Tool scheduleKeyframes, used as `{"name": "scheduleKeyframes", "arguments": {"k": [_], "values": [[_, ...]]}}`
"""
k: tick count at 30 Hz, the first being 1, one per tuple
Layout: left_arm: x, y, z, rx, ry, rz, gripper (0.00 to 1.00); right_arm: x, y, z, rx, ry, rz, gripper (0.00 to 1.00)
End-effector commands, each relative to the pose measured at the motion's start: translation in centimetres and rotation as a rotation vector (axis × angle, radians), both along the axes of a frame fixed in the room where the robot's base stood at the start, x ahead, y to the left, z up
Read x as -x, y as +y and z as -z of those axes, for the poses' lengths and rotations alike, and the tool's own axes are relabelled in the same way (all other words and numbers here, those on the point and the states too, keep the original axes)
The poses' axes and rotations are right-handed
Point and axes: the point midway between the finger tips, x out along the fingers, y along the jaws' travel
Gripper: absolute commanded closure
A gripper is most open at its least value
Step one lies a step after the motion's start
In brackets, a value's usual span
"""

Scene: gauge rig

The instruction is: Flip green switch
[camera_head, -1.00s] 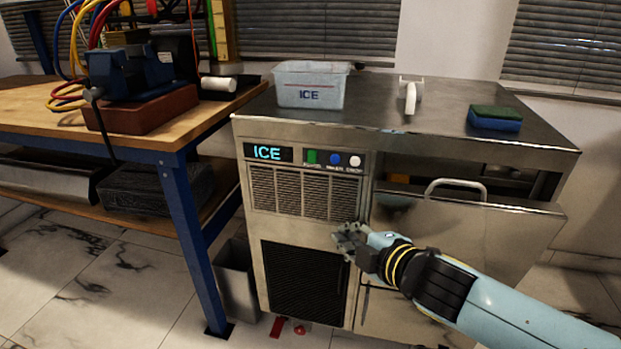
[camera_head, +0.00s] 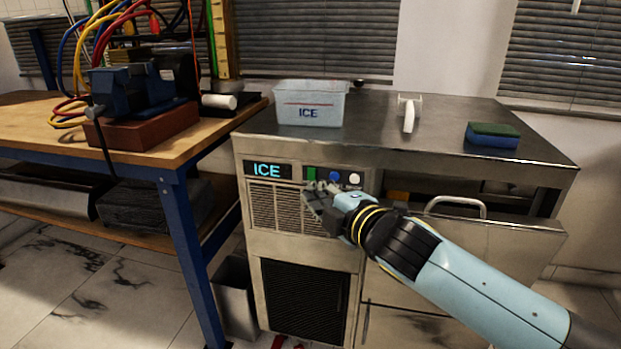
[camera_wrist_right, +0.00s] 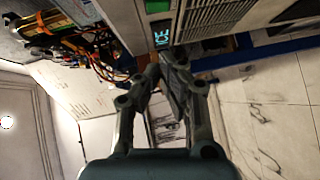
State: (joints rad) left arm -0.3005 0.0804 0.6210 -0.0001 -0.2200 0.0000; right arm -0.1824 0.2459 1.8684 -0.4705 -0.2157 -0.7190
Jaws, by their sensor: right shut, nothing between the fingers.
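The green switch (camera_head: 311,174) is on the upper front panel of the steel ice machine (camera_head: 250,220), just right of the lit ICE display (camera_head: 268,170). A blue button (camera_head: 335,176) and a white button (camera_head: 354,179) sit to its right. My right gripper (camera_head: 310,192) is shut and empty, in front of the panel just below the green switch. In the right wrist view the green switch (camera_wrist_right: 157,6) shows at the top edge, beyond the fingertips (camera_wrist_right: 163,66). I cannot tell whether the fingers touch the panel. My left gripper is not in view.
On the machine's top stand a clear ICE bin (camera_head: 311,104), a white scoop (camera_head: 409,112) and a sponge (camera_head: 492,135). The machine's hatch (camera_head: 480,250) is tilted open at the right. A workbench (camera_head: 170,155) with a vise stands at the left.

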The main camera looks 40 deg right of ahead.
Motion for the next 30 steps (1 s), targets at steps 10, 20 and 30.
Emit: {"name": "scheduleKeyframes", "arguments": {"k": [10, 20, 30], "values": [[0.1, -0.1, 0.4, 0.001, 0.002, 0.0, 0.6, -5.7, -2.0, 1.2, 0.003, 0.0, 0.001, 1.0], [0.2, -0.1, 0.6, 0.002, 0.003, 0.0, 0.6, -6.8, -3.3, 1.4, -0.001, 0.001, 0.0, 1.0], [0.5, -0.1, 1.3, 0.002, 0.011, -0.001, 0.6, -6.8, -3.4, 1.8, 0.009, -0.005, 0.0, 1.0]]}}
